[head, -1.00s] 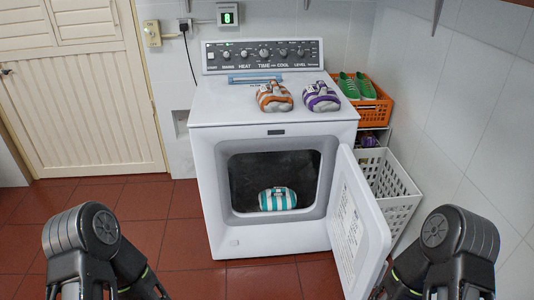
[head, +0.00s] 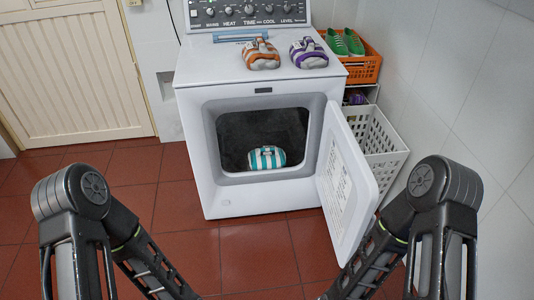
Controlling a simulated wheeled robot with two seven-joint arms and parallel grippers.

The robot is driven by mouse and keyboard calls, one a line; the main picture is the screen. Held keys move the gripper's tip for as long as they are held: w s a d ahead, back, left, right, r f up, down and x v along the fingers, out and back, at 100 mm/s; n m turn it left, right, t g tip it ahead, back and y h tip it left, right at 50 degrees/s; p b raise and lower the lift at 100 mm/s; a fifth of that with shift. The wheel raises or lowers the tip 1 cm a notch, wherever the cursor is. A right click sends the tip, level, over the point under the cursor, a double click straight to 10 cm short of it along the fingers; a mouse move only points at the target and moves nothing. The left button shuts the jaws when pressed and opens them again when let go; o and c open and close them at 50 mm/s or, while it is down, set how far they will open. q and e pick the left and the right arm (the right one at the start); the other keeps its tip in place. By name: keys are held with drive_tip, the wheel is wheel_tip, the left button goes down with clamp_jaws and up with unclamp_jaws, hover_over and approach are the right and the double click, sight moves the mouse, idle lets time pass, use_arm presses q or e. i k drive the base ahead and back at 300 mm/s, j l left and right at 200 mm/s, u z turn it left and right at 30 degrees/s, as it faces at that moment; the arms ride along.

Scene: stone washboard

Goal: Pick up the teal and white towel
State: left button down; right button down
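The teal and white striped towel (head: 266,158) lies rolled or folded inside the dryer (head: 207,133), near the front of the dark drum opening. The dryer door (head: 346,190) stands open, swung out to the right. My two arms come in from the lower left and lower right, in front of the dryer. Neither gripper shows; both arms run out of the bottom of the head view. Nothing touches the towel that I can see.
An orange-striped towel (head: 260,54) and a purple-striped towel (head: 309,53) sit on the dryer top. On the right are an orange crate (head: 362,69) with green shoes (head: 345,42) and a white basket (head: 378,150). The red tile floor (head: 255,255) before the dryer is clear.

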sight(265, 158)
drive_tip(key=i+j+z, duration=0.1)
drive_tip(key=z, duration=1.35)
drive_tip(key=j+z, duration=0.3)
drive_tip(key=j, duration=0.15)
drive_tip(key=j+z, duration=0.3)
drive_tip(key=j, duration=0.2)
drive_tip(key=k+j+z, duration=0.25)
drive_tip(key=j, duration=0.2)
drive_tip(key=j+z, duration=0.3)
drive_tip(key=j, duration=0.15)
drive_tip(key=k+j+z, duration=0.3)
drive_tip(key=k+j, duration=0.15)
drive_tip(key=j, duration=0.2)
drive_tip(key=k+j, duration=0.15)
drive_tip(key=j, duration=0.2)
drive_tip(key=k+j, duration=0.15)
drive_tip(key=j, duration=0.2)
drive_tip(key=k+j+z, duration=0.1)
drive_tip(key=j, duration=0.25)
drive_tip(key=k+j, duration=0.25)
